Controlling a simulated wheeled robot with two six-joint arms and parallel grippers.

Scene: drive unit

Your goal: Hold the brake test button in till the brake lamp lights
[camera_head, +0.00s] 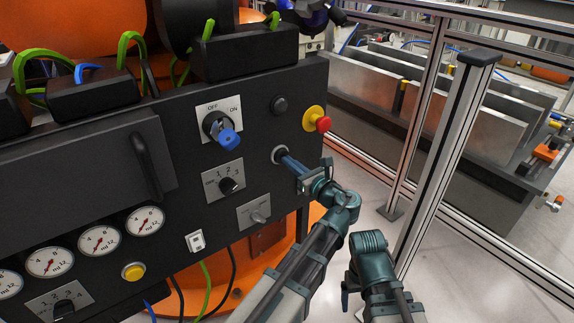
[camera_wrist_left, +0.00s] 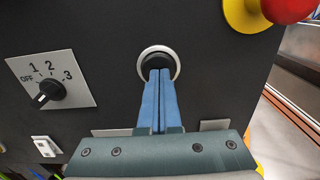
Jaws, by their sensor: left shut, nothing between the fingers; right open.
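The brake test button looks to be the black round button in a silver ring (camera_wrist_left: 147,53) on the dark panel; the ring also shows in the head view (camera_head: 275,156). My left gripper (camera_wrist_left: 159,74) is shut and empty. Its blue fingertips meet the button's face in the wrist view and hide its lower part; how far it is pressed I cannot tell. A dark round dome (camera_head: 279,104) above the button, perhaps the brake lamp, is unlit. My right gripper (camera_head: 347,287) is low at the right, away from the panel, its fingers barely visible.
A red mushroom knob (camera_head: 323,123) on a yellow base sits right of the button. A blue-handled OFF/ON switch (camera_head: 228,138), a numbered dial (camera_head: 228,185) and gauges (camera_head: 99,240) are to the left. A metal fence post (camera_head: 445,150) stands at the right.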

